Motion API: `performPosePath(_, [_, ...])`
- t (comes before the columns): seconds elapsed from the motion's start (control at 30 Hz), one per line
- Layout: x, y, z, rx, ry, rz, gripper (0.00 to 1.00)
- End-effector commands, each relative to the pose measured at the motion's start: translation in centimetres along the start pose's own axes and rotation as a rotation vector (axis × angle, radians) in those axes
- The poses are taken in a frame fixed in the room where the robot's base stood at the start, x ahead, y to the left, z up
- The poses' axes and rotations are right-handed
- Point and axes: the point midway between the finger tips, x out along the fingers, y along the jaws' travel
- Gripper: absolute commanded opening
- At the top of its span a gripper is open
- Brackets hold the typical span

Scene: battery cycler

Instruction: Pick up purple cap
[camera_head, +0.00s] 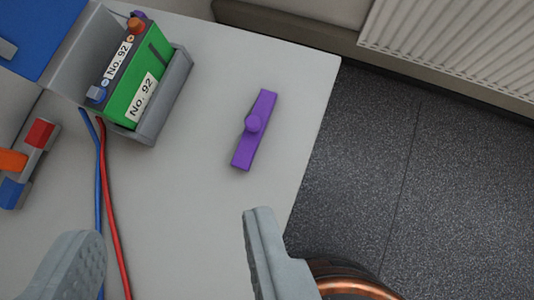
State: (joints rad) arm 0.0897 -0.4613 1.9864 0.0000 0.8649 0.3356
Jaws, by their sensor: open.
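The purple cap (245,152) lies on the light grey table (215,205), near its right edge. It is a flat bar with a round knob in the middle, and it slants from upper right to lower left. My gripper (170,240) shows at the bottom of the view with its two grey fingers wide apart. It is open and empty. The cap is ahead of the fingertips, above them in the picture and nearer the right finger. Nothing touches the cap.
A green battery (138,90) marked "No. 92" sits in a grey holder (172,103) at upper left. Red (108,200) and blue (98,180) cables run down the left. Coloured blocks (25,165) lie at far left. The table around the cap is clear; dark floor (410,180) lies right.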

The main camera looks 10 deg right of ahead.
Motion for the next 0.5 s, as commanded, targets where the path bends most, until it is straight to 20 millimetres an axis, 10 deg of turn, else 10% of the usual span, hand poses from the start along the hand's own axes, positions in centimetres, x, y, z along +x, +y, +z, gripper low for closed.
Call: performPosePath(0.5, [7.0, 1.7, -5.5, 0.277, -0.462, 0.256, 0.46])
